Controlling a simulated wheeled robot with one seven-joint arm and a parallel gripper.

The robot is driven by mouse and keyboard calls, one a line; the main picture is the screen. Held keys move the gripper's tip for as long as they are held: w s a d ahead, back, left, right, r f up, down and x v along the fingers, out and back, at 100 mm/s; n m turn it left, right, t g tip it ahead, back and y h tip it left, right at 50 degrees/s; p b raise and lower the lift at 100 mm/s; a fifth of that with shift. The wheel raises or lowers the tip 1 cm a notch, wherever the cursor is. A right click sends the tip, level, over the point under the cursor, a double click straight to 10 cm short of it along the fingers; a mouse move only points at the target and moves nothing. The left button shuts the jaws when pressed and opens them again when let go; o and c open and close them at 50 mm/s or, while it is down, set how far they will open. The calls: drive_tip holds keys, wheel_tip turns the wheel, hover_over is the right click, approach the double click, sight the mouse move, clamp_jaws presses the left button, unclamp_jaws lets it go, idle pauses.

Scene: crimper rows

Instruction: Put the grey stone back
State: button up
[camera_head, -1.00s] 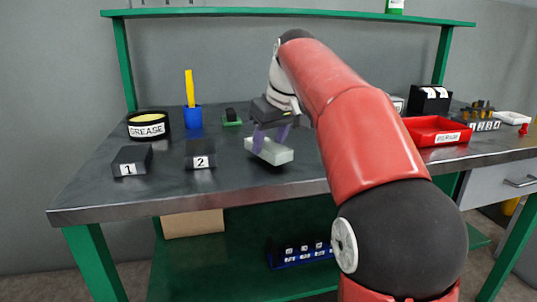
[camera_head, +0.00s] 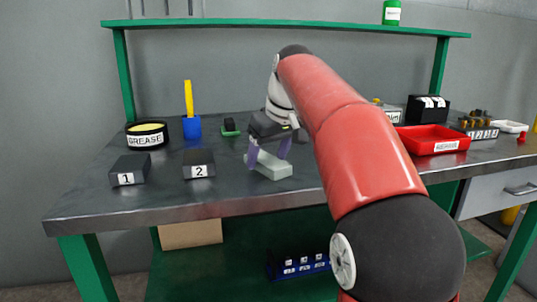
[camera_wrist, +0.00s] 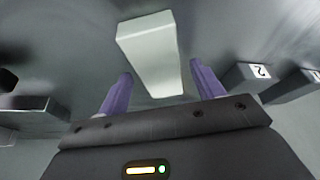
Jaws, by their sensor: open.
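The grey stone (camera_head: 272,168) is a pale grey block lying on the dark bench top, right of the box marked 2. It also shows in the wrist view (camera_wrist: 151,52), its near end between the fingers. My gripper (camera_head: 268,158) has purple fingers and sits over the stone. In the wrist view my gripper (camera_wrist: 157,92) is open, with a gap between each finger and the stone.
Black boxes marked 1 (camera_head: 130,171) and 2 (camera_head: 199,163) stand to the left. Behind them are a grease tin (camera_head: 147,136), a blue cup (camera_head: 192,127) and a small green-based item (camera_head: 230,128). A red tray (camera_head: 433,140) lies right of my arm.

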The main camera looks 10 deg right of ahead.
drive_tip(key=shift+p+v, duration=1.25)
drive_tip(key=shift+v, duration=4.75)
drive_tip(key=s+a+f+m+h, duration=0.1)
drive_tip(key=s+f+m, duration=0.1)
drive_tip(key=s+f, duration=1)
drive_tip(key=s+a+f+m+t, duration=0.1)
drive_tip(key=s+f+m, duration=0.1)
drive_tip(key=s+f, duration=1)
wheel_tip(320, 180, down, 4)
drive_tip(key=shift+f+h, duration=0.15)
drive_tip(key=shift+h, duration=0.25)
